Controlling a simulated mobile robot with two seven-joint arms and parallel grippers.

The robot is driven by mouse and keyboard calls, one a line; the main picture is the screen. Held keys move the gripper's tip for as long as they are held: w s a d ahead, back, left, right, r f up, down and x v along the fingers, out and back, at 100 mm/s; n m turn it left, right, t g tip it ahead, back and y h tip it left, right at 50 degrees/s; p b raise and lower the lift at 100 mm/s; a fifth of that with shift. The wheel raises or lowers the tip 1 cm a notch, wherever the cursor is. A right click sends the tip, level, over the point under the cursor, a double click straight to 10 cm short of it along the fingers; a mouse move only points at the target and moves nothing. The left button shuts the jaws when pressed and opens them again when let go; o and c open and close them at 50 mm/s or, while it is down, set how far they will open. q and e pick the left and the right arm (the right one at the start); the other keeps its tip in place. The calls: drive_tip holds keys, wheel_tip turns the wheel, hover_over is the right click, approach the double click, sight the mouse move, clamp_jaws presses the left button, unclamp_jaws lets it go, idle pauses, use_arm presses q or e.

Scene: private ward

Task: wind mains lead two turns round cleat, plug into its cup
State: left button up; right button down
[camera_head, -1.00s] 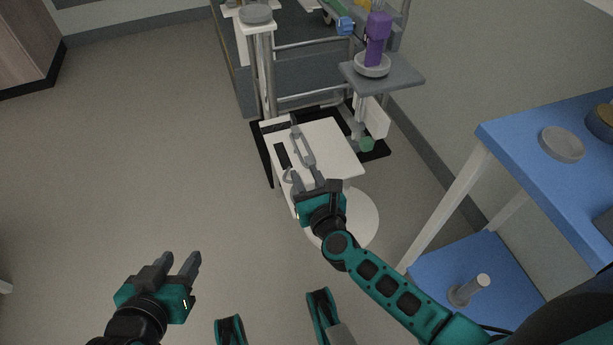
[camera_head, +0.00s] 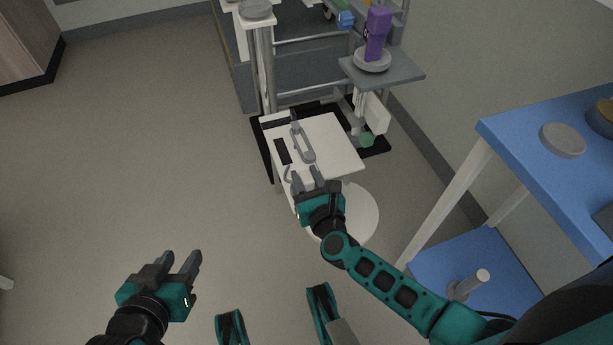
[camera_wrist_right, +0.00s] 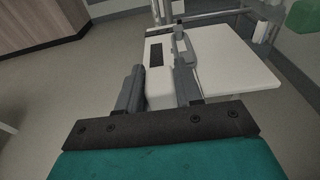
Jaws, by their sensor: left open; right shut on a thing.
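A long grey bracket with a slot, which looks like the cleat (camera_head: 303,144), lies on top of a white unit (camera_head: 335,150). In the right wrist view it shows beyond the right finger (camera_wrist_right: 182,50). My right gripper (camera_head: 306,181) is at the unit's near edge, just short of the bracket. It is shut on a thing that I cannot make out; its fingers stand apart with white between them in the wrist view. A small grey hook (camera_head: 287,173) is left of its fingertips. No lead, plug or cup is clearly visible. My left gripper (camera_head: 181,266) is open and empty over the floor.
A grey shelf (camera_head: 405,76) behind carries a purple object (camera_head: 377,35) on a round base. A blue table (camera_head: 515,135) with a grey disc (camera_head: 562,140) stands at the right. Floor at left is clear.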

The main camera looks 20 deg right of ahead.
drive_tip(key=shift+f, duration=0.15)
drive_tip(key=c, duration=0.7)
unclamp_jaws()
drive_tip(key=shift+f, duration=0.1)
drive_tip(key=shift+o, duration=0.2)
drive_tip(key=shift+s, duration=0.15)
